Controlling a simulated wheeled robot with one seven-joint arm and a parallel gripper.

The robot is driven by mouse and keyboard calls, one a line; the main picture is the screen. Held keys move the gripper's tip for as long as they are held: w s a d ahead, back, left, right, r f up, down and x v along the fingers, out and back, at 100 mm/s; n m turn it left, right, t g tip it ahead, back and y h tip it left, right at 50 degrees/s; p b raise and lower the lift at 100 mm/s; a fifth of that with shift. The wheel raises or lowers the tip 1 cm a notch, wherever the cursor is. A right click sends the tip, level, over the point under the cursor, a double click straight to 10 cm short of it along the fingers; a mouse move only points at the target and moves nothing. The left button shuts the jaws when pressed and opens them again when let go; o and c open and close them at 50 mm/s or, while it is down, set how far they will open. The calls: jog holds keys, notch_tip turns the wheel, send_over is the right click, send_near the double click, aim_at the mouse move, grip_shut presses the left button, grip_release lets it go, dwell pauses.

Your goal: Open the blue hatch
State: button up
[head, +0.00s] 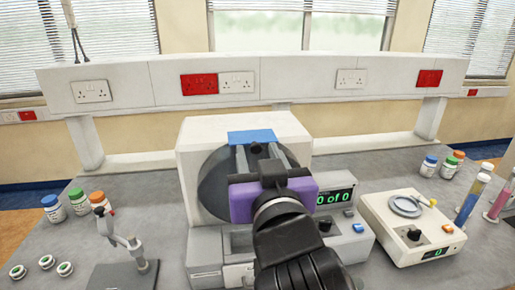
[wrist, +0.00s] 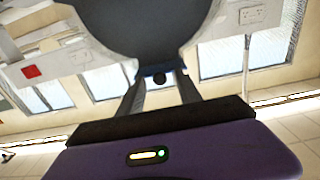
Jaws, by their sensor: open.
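The blue hatch (head: 252,136) shows as a blue strip at the top front of a white machine (head: 190,150), above a dark grey round recess (head: 212,185). In the wrist view, a small blue part of it (wrist: 158,70) shows at the lower edge of a dark round shape. My gripper (head: 257,152), with a purple body, is in front of the machine. Its two fingers are apart and point at the blue part.
A balance-like device (head: 412,228) with a small dish stands to the right, beside tubes of coloured liquid (head: 470,195). Capped bottles (head: 80,201) and a small metal stand (head: 125,245) are on the left. A white socket rail (head: 300,78) runs behind the machine.

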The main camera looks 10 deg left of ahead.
jog(key=shift+w+a, duration=0.15)
jog(key=shift+w, duration=0.35)
jog(key=shift+c, duration=0.2)
grip_shut()
dwell(1.0)
